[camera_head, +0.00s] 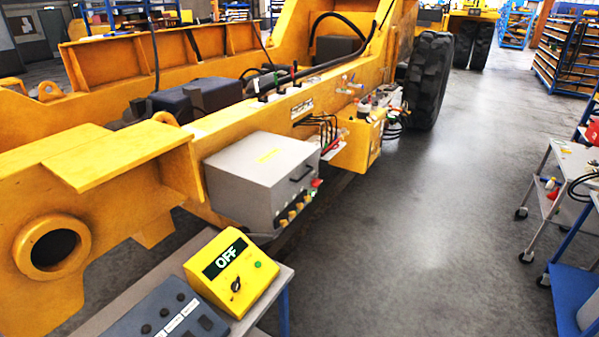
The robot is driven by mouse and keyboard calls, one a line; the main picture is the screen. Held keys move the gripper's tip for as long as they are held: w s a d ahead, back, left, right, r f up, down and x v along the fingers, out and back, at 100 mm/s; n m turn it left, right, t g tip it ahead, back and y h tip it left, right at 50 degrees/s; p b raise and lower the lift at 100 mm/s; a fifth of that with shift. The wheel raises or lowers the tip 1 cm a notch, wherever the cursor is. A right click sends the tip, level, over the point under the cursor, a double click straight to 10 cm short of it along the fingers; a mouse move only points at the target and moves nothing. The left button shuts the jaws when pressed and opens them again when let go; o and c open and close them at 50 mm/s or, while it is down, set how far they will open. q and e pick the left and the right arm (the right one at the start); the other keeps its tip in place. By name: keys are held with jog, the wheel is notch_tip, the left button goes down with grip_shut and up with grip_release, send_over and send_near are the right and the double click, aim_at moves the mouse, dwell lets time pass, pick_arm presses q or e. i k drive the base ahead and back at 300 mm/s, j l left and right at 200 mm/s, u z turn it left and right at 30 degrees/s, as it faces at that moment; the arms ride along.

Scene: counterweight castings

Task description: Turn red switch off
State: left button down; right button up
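A grey metal box (262,180) is mounted on the side of the yellow machine frame. A small red part (317,183) shows at the right end of its front face, above a row of small yellow parts; whether it is a switch, and how it is set, is too small to tell. A yellow control box (215,260) marked "OFF" stands on a table in front. It has a black knob (236,285) and a green button (257,264). Neither of my grippers is in view.
A dark grey panel (150,312) with black buttons lies left of the yellow control box on the table (272,287). A large black tyre (430,80) stands further back. Grey carts (565,160) stand at the right. The floor (420,230) between is clear.

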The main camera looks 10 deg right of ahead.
aim_at(316, 182)
jog(key=i+l+z, duration=0.6)
jog(key=i, duration=0.15)
jog(key=i+l+z, duration=0.3)
jog(key=i+z, duration=0.3)
jog(key=i, duration=0.2)
jog(key=i+l+u, duration=0.15)
jog(key=i, duration=0.4)
jog(key=i+u, duration=0.15)
jog(key=i, duration=0.35)
jog(key=i+l+u, duration=0.1)
jog(key=i+l, duration=0.15)
jog(key=i, duration=0.3)
